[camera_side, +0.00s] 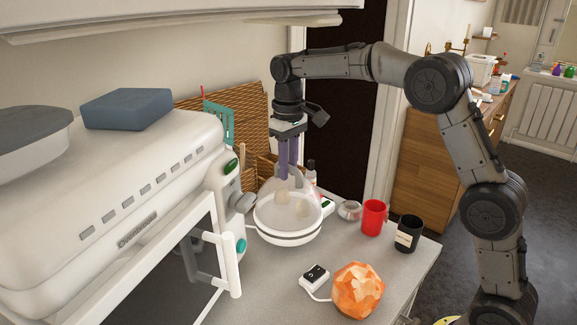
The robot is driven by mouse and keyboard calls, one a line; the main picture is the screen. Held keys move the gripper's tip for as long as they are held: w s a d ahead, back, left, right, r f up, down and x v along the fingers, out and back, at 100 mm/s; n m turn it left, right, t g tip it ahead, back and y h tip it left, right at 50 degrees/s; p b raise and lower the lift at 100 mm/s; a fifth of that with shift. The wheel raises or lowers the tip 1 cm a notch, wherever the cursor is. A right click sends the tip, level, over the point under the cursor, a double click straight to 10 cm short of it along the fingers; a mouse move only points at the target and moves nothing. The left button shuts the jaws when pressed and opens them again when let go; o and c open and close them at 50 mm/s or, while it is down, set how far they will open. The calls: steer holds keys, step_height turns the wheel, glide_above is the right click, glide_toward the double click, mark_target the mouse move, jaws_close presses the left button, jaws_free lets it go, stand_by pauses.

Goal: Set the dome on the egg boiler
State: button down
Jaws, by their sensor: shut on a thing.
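The egg boiler (290,238) is a round white base on the counter, with pale eggs (282,197) showing above it. The clear dome (268,200) is over the eggs, its lower edge at or very near the base's rim. I cannot tell whether it rests on the rim or hangs just above it. My gripper (289,172) points straight down from above, its purple fingers shut on the top of the dome. The exact grip point is hard to make out through the clear material.
A large white oven (110,190) with an open door handle (220,262) stands left. A glass jar (349,210), red cup (373,217) and black cup (408,233) stand right of the boiler. An orange faceted lamp (357,290) and white switch box (315,277) are in front.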

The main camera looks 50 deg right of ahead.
steer(key=shift+c, duration=0.9)
jaws_free()
steer(key=shift+r, duration=3.5)
jaws_close()
